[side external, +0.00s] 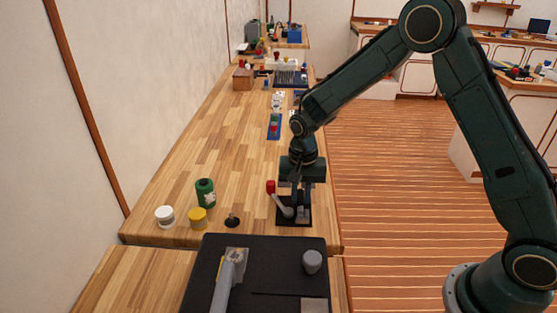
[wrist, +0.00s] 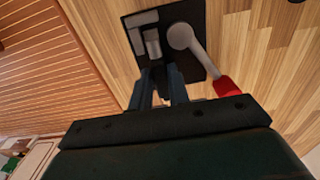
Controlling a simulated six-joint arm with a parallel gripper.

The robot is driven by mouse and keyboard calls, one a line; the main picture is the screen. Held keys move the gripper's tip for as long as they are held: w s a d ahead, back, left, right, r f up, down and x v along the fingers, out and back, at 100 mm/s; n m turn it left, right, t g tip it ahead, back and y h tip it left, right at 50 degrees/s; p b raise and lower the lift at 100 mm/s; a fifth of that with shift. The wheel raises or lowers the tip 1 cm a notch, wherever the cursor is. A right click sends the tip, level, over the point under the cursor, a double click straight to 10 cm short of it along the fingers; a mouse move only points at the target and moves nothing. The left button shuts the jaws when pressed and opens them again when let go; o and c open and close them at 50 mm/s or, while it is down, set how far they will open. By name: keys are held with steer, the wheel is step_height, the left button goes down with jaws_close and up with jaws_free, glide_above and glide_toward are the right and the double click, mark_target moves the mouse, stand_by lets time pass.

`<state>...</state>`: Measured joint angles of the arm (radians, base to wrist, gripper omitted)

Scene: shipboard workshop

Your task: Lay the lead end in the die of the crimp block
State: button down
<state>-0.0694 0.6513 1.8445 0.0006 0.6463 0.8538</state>
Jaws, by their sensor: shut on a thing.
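The crimp block (side external: 306,216) is a dark plate with grey metal parts, on the bench near its front right corner. Its grey lever ends in a red knob (side external: 271,187), raised at the left of the block. In the wrist view the block (wrist: 196,63) lies just beyond my fingers, with the lever to the right and grey die parts (wrist: 152,44) to the left. My gripper (side external: 300,187) points down over the block, and its fingers (wrist: 160,78) are close to the die parts. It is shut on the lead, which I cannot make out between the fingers.
A green container (side external: 205,192), a white jar (side external: 165,216), a yellow jar (side external: 197,217) and a small dark piece (side external: 232,220) stand left of the block. A black case-like surface (side external: 275,255) lies in front.

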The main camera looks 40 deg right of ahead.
mark_target(301, 198)
steer(key=shift+f, duration=0.15)
steer(key=c, duration=1.3)
jaws_free()
steer(key=shift+c, duration=0.2)
step_height(301, 198, up, 12)
steer(key=shift+r, duration=0.2)
